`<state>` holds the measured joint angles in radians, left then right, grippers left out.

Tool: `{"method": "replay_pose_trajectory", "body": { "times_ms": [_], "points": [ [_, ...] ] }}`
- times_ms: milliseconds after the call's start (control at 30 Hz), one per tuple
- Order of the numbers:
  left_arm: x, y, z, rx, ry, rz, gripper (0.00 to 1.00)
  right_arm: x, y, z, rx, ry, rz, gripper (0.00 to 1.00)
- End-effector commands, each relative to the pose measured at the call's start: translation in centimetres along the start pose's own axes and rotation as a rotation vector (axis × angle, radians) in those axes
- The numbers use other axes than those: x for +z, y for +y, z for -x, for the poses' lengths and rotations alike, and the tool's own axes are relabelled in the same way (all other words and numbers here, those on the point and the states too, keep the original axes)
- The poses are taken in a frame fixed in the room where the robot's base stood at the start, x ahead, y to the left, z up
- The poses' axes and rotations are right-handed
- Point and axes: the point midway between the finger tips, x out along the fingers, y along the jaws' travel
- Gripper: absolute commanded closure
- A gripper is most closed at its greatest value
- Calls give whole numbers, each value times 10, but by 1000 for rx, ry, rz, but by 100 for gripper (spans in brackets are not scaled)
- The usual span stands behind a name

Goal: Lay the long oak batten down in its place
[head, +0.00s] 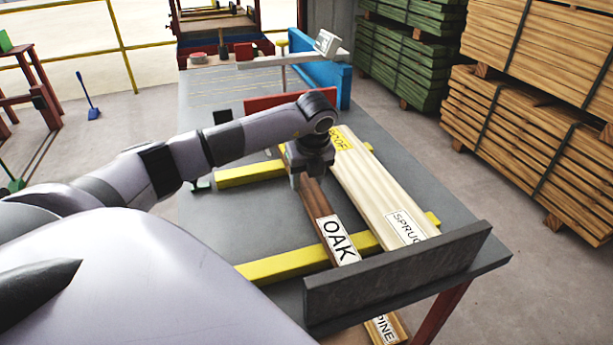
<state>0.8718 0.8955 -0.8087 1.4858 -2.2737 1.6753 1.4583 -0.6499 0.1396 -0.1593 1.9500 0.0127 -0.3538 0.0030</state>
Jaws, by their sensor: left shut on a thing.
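The long oak batten (319,202) is dark brown with a white OAK label near its close end. It lies lengthwise along the grey table, over the near yellow bearer, left of the pale spruce boards (372,182). I cannot tell whether it touches the bearer. My left gripper (300,178) is shut on the batten toward its far end; my wrist hides that part. The near yellow bearer (285,265) and far yellow bearer (240,175) run crosswise. My right gripper is not in view.
A dark upright board (395,277) closes the table's near end. A piece labelled PINE (384,329) shows below it. A red block (275,102), a blue panel (325,80) and a white arm-like fixture (290,60) stand farther back. Timber stacks (520,120) stand right of the table (215,240).

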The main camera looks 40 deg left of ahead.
Motion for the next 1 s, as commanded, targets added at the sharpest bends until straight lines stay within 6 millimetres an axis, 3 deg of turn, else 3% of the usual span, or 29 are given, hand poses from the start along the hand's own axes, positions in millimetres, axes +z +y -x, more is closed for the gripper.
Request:
{"method": "replay_pose_trajectory", "body": {
  "times_ms": [100, 133, 200, 467, 667, 1000],
  "points": [
    [-1, 0, -4, -2, -1, 1, 100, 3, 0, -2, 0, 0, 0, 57],
    [-1, 0, -4, 0, 0, 0, 43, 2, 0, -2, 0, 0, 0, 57],
    [-1, 0, -3, 0, 0, 0, 27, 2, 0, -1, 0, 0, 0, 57],
    [-1, 0, -3, 0, 0, 0, 27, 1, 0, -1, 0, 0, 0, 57],
    [2, -1, 11, -3, -1, 0, 27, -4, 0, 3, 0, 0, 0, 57],
    [2, -1, 85, -5, -3, -1, 27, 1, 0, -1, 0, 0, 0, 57]
  ]
}}
